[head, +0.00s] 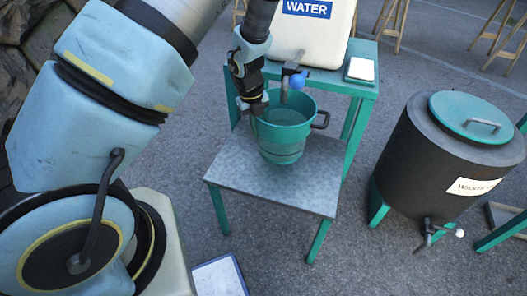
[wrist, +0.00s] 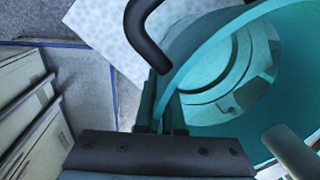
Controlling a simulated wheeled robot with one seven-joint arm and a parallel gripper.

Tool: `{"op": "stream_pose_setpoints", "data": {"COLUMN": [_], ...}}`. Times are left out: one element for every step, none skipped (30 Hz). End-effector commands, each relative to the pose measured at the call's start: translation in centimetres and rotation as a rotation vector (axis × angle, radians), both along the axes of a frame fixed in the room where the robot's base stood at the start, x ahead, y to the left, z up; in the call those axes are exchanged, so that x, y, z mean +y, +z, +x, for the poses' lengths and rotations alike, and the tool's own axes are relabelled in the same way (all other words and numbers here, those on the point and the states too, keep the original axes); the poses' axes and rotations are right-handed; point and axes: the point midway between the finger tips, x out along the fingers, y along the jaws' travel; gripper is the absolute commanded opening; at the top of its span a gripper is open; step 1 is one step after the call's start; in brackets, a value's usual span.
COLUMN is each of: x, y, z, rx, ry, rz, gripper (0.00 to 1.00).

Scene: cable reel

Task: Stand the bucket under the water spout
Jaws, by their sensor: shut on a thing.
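The teal bucket (head: 285,140) is upright over the low grey-topped stand (head: 235,178); I cannot tell whether its base touches the top. My gripper (head: 254,106) is shut on the left side of its rim. In the wrist view my fingers (wrist: 165,115) pinch the wall of the bucket (wrist: 190,60), and its inside looks empty. The white water container (head: 312,40) stands behind on a green table. Its spout (head: 284,92), beside a blue tap knob (head: 300,79), points down over the bucket's opening. A grey rod, likely the spout, shows in the wrist view (wrist: 290,150).
A dark drum (head: 440,145) with a green lid and a tap stands to the right. A small white-topped box (head: 361,69) lies on the green table (head: 352,87). A blue-edged board (head: 219,277) is on the ground at the front. Pavement between stand and drum is clear.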

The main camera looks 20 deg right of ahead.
Motion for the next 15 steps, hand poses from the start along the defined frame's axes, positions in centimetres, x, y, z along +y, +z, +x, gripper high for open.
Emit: {"op": "stream_pose_setpoints", "data": {"x": [0.1, 0.1, 0.1, 0.0, 0.0, 0.0, 0.0, 0.0, 0.0, 0.0, 0.0, 0.0, 0.1, 0.1, 0.1], "y": [-1.1, -1.6, -2.1, -2.3, -2.6, -2.8, -3.0, -3.2, -3.5, -3.8, -4.2, -4.9, -5.3, -5.8, -6.2], "z": [0.1, 0.0, 0.0, 0.0, 0.1, 0.1, 0.1, 0.1, 0.1, 0.1, 0.1, 0.0, 0.0, 0.1, 0.1], "rx": [0.001, 0.001, 0.001, 0.001, 0.001, -0.001, -0.001, 0.000, 0.000, 0.000, 0.000, 0.002, 0.002, 0.001, 0.000], "ry": [0.004, 0.004, 0.004, 0.005, 0.005, 0.004, 0.004, 0.005, 0.006, 0.007, 0.006, 0.005, 0.006, 0.008, 0.007], "rz": [0.001, 0.001, 0.000, 0.000, -0.001, 0.000, 0.000, 0.000, 0.000, -0.001, -0.001, 0.000, 0.000, 0.000, 0.000], "gripper": [0.00, 0.00, 0.00, 0.00, 0.00, 0.00, 0.00, 0.00, 0.00, 0.00, 0.00, 0.00, 0.00, 0.00, 0.00]}}
